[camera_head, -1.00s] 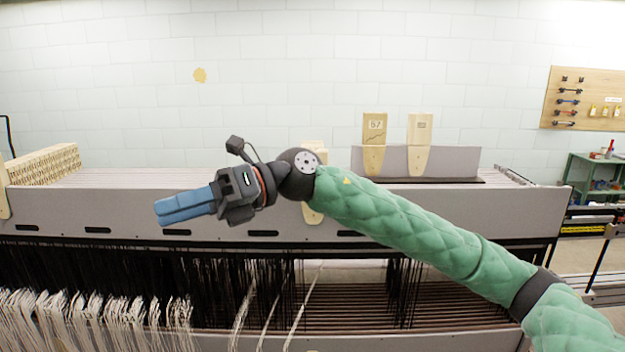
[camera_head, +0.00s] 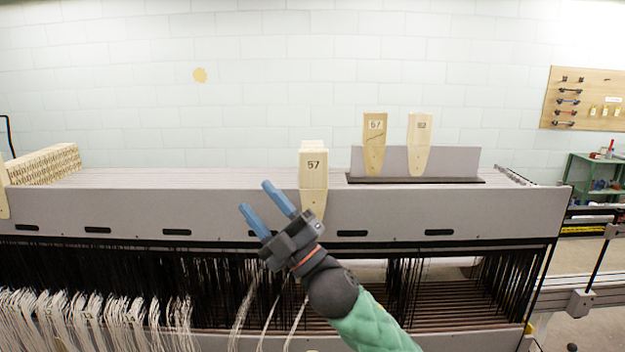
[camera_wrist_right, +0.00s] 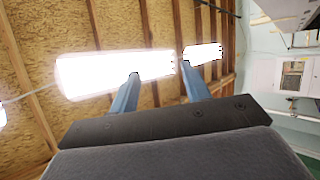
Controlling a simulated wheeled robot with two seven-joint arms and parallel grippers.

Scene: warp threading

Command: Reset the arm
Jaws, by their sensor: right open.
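My right gripper (camera_head: 262,208) is in the middle of the head view, with its two blue fingers spread and nothing between them. Its green-sleeved arm comes up from the bottom, and the fingers point up and left in front of the loom's grey beam (camera_head: 120,205). In the right wrist view the gripper (camera_wrist_right: 160,85) also shows open and empty, aimed at a wooden ceiling with bright lamps (camera_wrist_right: 115,72). My left gripper is not in view.
Two more tags (camera_head: 375,140) (camera_head: 420,140) stand on a grey holder (camera_head: 455,162). White threads (camera_head: 90,315) hang at lower left. A tag row (camera_head: 45,165) sits far left.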

